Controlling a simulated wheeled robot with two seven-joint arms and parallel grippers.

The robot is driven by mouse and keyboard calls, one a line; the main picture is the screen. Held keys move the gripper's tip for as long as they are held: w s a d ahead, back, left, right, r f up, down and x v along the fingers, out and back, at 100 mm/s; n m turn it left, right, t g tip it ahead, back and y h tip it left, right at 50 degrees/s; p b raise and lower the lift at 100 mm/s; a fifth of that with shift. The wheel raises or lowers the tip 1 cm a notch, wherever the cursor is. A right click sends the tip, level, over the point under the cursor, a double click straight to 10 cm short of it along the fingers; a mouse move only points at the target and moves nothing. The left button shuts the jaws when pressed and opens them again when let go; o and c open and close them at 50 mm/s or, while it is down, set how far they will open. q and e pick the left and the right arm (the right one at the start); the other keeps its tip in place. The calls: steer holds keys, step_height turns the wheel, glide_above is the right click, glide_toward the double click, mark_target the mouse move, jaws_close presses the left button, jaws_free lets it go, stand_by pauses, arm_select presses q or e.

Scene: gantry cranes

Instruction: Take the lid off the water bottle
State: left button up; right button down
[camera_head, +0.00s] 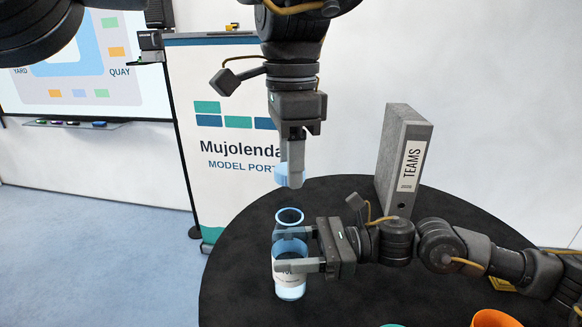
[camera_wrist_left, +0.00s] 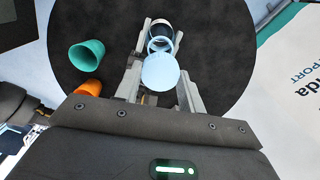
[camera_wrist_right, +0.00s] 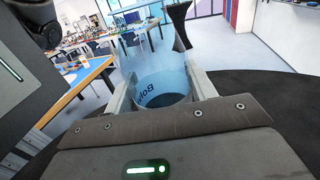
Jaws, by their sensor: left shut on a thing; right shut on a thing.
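The light-blue water bottle (camera_head: 290,290) stands upright on the round black table, its round mouth (camera_head: 289,215) open at the top. My right gripper (camera_head: 297,250) is shut around the bottle's body from the right; the bottle also shows between its fingers in the right wrist view (camera_wrist_right: 163,87). My left gripper (camera_head: 290,177) points down, shut on the light-blue lid (camera_head: 281,173). The lid is apart from the bottle, in the air above its mouth. In the left wrist view the round lid (camera_wrist_left: 160,72) shows between the fingers, with the bottle's rim beyond it.
A grey binder (camera_head: 402,150) labelled TEAMS stands on the black table (camera_head: 235,270) behind my right arm. A teal cup (camera_wrist_left: 87,54) and an orange cup (camera_head: 494,318) are near the table's front. A banner (camera_head: 235,155) stands behind. The table's left part is clear.

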steer(key=shift+c, duration=2.1)
jaws_free()
